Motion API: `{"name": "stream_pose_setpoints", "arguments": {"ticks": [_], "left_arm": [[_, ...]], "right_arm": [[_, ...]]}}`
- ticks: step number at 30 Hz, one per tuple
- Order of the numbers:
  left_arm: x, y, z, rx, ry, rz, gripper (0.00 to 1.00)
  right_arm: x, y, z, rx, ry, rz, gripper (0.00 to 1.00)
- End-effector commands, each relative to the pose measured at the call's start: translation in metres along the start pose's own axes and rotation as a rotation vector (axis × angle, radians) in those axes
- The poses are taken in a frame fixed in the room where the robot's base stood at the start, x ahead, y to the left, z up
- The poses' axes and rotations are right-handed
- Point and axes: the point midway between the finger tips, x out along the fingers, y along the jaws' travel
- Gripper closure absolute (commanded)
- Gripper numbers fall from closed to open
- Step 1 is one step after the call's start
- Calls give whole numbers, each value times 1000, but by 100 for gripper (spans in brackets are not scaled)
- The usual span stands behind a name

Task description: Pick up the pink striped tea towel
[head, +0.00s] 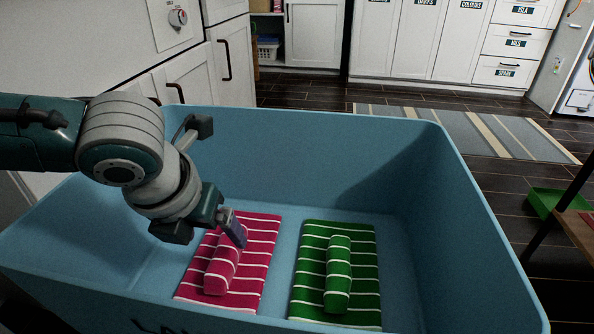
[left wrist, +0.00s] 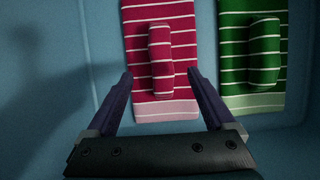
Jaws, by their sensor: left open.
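The pink striped tea towel (head: 256,271) lies flat on the floor of the blue bin, with a rolled part (head: 222,265) on top. It also shows in the left wrist view (left wrist: 183,60), ahead of my fingers. My left gripper (head: 234,230) is inside the bin, above the towel's far part, and covers a little of it. In the left wrist view its two fingers (left wrist: 160,82) are apart with nothing held between them, on either side of the towel's near end. My right gripper is in neither view.
A green striped towel (head: 312,262) with a rolled part lies to the right of the pink one. The blue bin's walls (head: 440,160) rise around both towels. White cabinets (head: 235,60) stand beyond the bin, and a striped rug (head: 480,130) lies on the floor.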

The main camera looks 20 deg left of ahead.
Motion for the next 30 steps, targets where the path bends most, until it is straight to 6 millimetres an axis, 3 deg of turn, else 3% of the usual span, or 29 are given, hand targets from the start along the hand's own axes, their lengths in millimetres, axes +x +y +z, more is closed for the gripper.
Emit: {"name": "stream_pose_setpoints", "arguments": {"ticks": [14,23,30], "left_arm": [[60,-2,-4,-2,-1,0,12],[64,-2,-2,-2,0,-1,12],[64,-2,-2,-2,0,-1,36]], "right_arm": [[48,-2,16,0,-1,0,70],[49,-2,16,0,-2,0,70],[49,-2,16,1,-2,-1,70]]}}
